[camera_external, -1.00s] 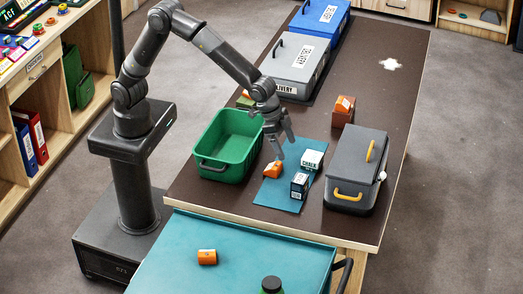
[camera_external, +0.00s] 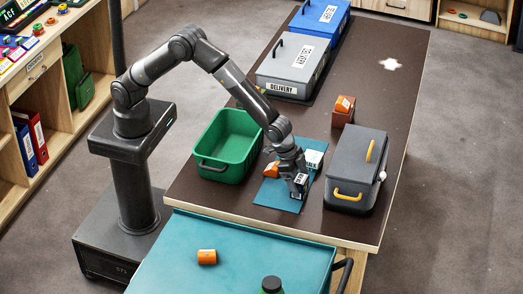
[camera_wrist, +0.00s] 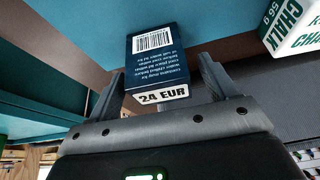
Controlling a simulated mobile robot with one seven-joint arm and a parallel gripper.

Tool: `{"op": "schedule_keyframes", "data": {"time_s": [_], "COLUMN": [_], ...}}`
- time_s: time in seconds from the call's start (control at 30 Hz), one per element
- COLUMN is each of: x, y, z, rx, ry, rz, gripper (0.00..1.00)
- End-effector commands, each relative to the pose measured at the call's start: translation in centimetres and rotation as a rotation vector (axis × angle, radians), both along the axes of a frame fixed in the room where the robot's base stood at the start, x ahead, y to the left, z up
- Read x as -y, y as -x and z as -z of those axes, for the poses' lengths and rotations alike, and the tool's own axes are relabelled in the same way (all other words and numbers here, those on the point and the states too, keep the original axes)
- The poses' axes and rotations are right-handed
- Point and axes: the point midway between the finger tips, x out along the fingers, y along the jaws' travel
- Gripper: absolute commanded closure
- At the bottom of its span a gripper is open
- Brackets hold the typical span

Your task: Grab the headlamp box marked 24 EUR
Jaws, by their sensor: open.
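The headlamp box (camera_wrist: 158,60) is dark navy with a barcode, small white text and a white strip reading 24 EUR. In the external view the headlamp box (camera_external: 301,187) stands on the teal mat (camera_external: 272,194), partly hidden by my gripper. My gripper (camera_external: 297,181) is open and low over it, pointing down. In the wrist view the box lies between the two fingers of my gripper (camera_wrist: 162,84), with a narrow gap visible on each side.
A white and green chalk box (camera_external: 314,159) and an orange box (camera_external: 271,171) stand close by on the mat. A green crate (camera_external: 203,165) is to the left. A grey case with yellow handles (camera_external: 351,172) is to the right. The front of the dark table is clear.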

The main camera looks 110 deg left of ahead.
Motion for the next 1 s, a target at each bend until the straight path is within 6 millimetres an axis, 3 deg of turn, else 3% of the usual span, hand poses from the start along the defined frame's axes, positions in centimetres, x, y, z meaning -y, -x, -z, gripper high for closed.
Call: {"op": "schedule_keyframes", "data": {"time_s": [0.2,0.47,1.0], "x": [0.0,0.1,0.1], "y": [-0.8,-0.9,-0.9], "z": [2.2,2.3,2.3], "rx": [-0.001,0.000,0.000], "ry": [0.000,0.000,0.000], "rz": [0.000,0.000,0.000], "gripper": [0.22,0.22,0.66]}}
